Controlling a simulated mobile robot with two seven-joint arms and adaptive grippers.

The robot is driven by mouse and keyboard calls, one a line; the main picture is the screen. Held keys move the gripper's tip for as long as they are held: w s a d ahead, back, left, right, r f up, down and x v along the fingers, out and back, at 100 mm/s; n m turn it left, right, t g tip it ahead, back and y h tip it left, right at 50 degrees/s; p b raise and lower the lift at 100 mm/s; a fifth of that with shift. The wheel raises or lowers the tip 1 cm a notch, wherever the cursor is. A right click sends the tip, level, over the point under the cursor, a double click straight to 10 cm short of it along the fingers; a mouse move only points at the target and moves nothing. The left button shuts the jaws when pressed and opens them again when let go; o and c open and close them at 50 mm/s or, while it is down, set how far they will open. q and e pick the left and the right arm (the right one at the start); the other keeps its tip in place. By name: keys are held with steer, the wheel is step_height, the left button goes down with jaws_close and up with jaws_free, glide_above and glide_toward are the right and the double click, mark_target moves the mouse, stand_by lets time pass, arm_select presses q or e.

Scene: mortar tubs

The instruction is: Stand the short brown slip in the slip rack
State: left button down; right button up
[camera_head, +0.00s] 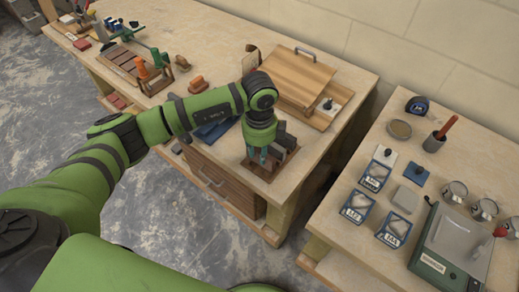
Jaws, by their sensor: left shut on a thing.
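My left gripper (263,157) points down over the front right corner of the wooden bench, at the slip rack (284,169). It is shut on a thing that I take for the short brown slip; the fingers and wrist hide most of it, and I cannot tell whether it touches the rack. The rack is a small brown stand. Several grey slips (286,138) stand upright in it, just beside and behind the fingers. My right gripper is not in view.
A wooden board with a handle (297,79) lies behind the rack. A blue item (212,131) lies left of the gripper. A second table to the right, across a gap, holds labelled blue tubs (357,206), metal cups and a green scale (452,243).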

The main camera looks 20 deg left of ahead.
arm_select(q)
steer(key=shift+f, duration=0.1)
steer(key=shift+f+b, duration=0.75)
steer(key=shift+f, duration=0.1)
steer(key=c, duration=0.9)
jaws_free()
steer(key=o, duration=0.5)
steer(key=shift+r, duration=0.15)
